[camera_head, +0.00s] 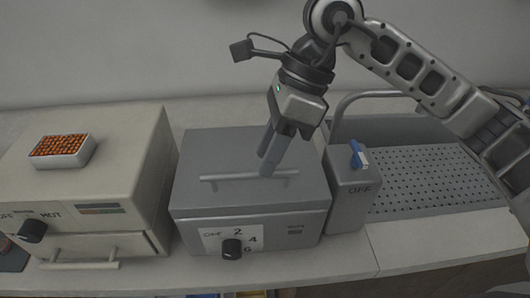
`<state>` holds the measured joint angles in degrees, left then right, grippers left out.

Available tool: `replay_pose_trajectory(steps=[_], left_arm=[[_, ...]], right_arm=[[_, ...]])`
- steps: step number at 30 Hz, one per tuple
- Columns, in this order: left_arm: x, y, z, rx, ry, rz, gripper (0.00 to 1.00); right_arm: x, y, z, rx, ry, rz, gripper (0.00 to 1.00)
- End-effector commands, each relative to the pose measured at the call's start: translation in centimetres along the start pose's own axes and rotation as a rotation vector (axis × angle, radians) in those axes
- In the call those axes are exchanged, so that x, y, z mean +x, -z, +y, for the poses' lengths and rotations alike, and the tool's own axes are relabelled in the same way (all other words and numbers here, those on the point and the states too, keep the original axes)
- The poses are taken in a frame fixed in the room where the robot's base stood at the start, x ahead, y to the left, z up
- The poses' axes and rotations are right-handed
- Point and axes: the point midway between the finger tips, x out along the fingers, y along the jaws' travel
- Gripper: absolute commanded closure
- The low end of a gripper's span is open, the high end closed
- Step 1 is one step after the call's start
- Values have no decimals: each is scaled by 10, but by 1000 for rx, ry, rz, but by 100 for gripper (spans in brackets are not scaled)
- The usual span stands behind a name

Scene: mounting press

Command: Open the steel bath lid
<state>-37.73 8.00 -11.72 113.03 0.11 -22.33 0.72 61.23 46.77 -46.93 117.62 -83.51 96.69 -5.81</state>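The steel bath (190,220) is a grey box in the middle of the counter. Its flat lid (230,145) lies closed on top, with a bar handle (225,179) along the front part. My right gripper (265,165) points down over the right half of the handle. Its two fingers are apart, one nearer the front and at the bar, the other farther back over the lid. Whether the fingertips touch the handle is not clear. My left gripper is not in view.
A beige machine (130,150) with a tray of orange-brown pieces (62,150) stands at left. A grey unit with a blue tap (357,155) stands just right of the bath, beside a perforated drain board (430,175). The wall is behind.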

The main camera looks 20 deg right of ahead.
Motion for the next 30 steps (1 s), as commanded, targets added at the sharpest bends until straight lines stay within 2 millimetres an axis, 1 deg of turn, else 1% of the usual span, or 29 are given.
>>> replay_pose_trajectory(steps=[3,6,14,15,17,18,19,26,30], left_arm=[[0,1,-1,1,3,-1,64],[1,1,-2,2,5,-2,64],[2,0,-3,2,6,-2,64],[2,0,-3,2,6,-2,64],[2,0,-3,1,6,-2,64],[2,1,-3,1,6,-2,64],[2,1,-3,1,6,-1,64],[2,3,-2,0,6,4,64],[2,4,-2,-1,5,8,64]], right_arm=[[12,0,1,-1,-2,1,66],[17,0,1,-2,-1,0,66],[19,0,0,-1,0,0,66],[19,0,0,-1,0,0,68],[18,0,0,-1,0,0,85],[18,0,0,-1,0,-1,96],[18,0,0,-1,0,0,100],[17,1,0,2,1,-1,100],[10,5,-2,18,9,-5,100]])
